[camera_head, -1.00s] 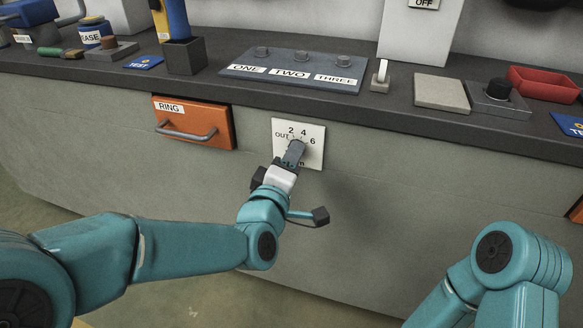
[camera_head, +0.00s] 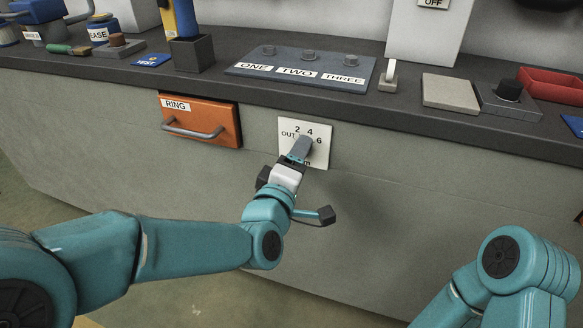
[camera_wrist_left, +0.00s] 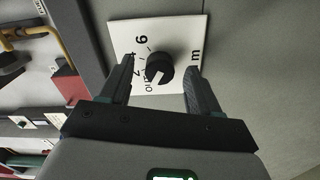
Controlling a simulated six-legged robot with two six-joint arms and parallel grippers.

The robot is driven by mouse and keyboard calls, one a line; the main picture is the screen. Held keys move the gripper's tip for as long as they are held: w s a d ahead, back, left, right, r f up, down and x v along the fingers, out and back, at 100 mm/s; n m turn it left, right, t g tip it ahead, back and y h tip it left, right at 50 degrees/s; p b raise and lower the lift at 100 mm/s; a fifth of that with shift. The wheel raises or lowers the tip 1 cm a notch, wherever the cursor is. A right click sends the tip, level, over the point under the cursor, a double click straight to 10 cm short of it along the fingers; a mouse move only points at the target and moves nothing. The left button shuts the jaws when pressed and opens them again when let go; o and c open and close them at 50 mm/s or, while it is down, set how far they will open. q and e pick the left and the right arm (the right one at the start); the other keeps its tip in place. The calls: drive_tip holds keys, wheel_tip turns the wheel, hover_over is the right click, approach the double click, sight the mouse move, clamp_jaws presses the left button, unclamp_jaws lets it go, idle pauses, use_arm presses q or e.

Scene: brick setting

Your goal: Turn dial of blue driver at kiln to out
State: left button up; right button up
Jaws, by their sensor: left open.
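The dial is a round black knob (camera_wrist_left: 160,68) on a white plate (camera_head: 320,148) on the counter's front face. The plate carries OUT, 2, 4 and 6; it also shows in the left wrist view (camera_wrist_left: 180,27). A pale notch on the knob faces the lower left there, on the side of the OUT lettering. My left gripper (camera_head: 301,150) is in front of the plate and hides the knob in the head view. In the left wrist view its two open fingers (camera_wrist_left: 159,72) stand on either side of the knob, with gaps visible. My right gripper is out of frame.
An orange drawer marked RING (camera_head: 200,119) with a protruding handle is left of the plate. Above, the counter holds a ONE-TWO-THREE button panel (camera_head: 300,72), a blue and yellow tool (camera_head: 182,18) in a dark holder, and a red tray (camera_head: 550,86).

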use_arm(q)
drive_tip(key=b+v, duration=0.4)
drive_tip(key=v, duration=1.2)
drive_tip(key=shift+b, duration=0.3)
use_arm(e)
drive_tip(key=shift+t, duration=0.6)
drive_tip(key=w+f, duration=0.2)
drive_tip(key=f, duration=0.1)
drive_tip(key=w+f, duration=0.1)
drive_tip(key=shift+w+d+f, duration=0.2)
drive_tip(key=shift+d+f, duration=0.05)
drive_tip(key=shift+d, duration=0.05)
use_arm(q)
drive_tip(key=shift+s+r, duration=0.1)
